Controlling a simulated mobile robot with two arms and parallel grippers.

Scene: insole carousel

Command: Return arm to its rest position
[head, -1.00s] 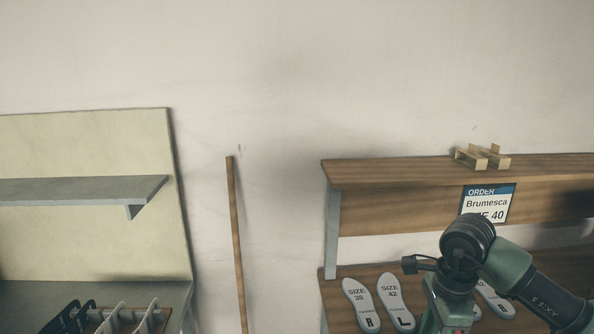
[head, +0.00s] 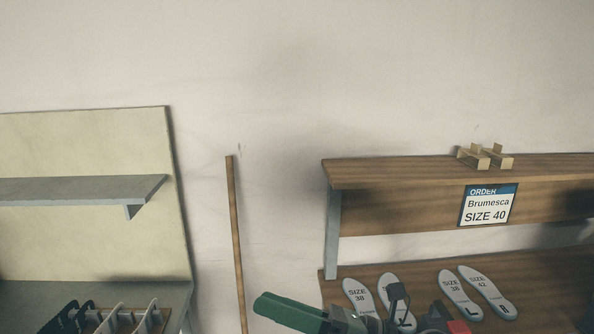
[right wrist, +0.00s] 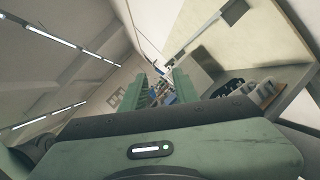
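My right arm lies low in the head view, in front of the insole bench, and its green right gripper (head: 268,305) points left, just left of the bench. In the right wrist view its two green fingers (right wrist: 162,85) stand apart with nothing held between them. My left gripper is out of view. Grey insoles lie on the wooden bench: a size 38 one (head: 357,292) at the left, one partly hidden behind my arm (head: 388,285), and two more (head: 452,290) (head: 480,285) to the right.
A wooden shelf (head: 400,172) with an order card (head: 487,205) reading "Brumesca SIZE 40" stands above the insoles. A wooden pole (head: 236,240) leans on the wall. At left are a grey shelf (head: 80,190) and a rack with dark and light insoles (head: 115,318).

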